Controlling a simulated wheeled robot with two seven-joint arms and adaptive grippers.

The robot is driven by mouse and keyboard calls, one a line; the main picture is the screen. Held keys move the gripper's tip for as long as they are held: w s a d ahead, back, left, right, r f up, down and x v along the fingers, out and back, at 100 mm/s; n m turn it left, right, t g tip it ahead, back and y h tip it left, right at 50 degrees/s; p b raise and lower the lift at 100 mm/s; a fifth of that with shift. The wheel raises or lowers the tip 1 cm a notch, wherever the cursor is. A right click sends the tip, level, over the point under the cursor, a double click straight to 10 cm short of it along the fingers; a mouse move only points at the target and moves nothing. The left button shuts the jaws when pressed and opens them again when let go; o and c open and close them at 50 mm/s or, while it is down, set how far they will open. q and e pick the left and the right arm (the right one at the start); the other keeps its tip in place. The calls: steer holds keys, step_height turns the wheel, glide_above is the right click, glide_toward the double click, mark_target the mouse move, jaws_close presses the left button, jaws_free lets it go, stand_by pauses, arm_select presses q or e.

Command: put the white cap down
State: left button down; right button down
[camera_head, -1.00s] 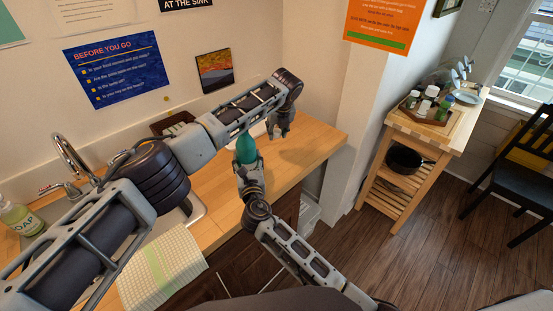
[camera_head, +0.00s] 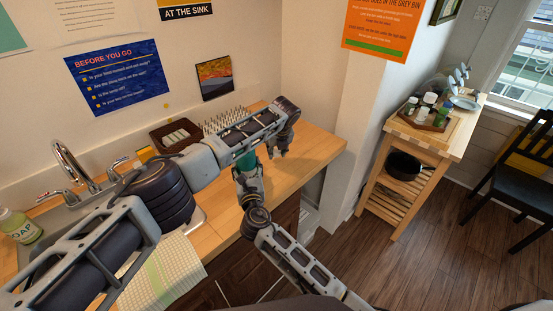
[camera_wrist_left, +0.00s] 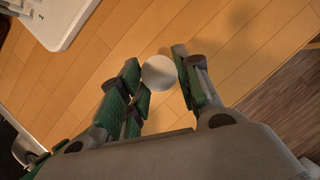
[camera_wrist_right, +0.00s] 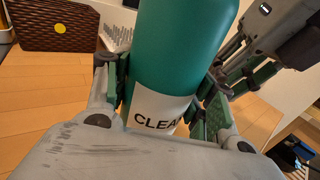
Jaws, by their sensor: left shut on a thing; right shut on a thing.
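The white cap (camera_wrist_left: 159,72) is between the green-padded fingers of my left gripper (camera_wrist_left: 160,88), which is shut on it, above the wooden counter (camera_wrist_left: 250,60). In the head view my left gripper (camera_head: 279,148) is over the right part of the counter (camera_head: 310,147), and the cap cannot be made out there. My right gripper (camera_wrist_right: 160,110) is shut on a green bottle (camera_wrist_right: 180,45) with a white label reading "CLEA". The bottle also shows in the head view (camera_head: 247,162), its upper part behind my left forearm. The bottle stands roughly upright in the grip.
A spiked drying rack (camera_head: 226,118) and a brown basket (camera_head: 172,136) stand at the counter's back. The sink tap (camera_head: 75,160), a soap bottle (camera_head: 20,226) and a checked cloth (camera_head: 160,275) are at left. A wooden cart (camera_head: 425,145) stands apart at right.

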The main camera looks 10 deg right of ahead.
mark_target(277, 155)
arm_select(q)
steer(key=shift+f, duration=0.25)
steer(key=shift+f, duration=1.85)
steer(key=shift+f, duration=0.6)
steer(key=c, duration=1)
jaws_free()
steer(key=shift+r, duration=0.15)
steer(key=shift+r, duration=0.45)
steer(key=v, duration=1.2)
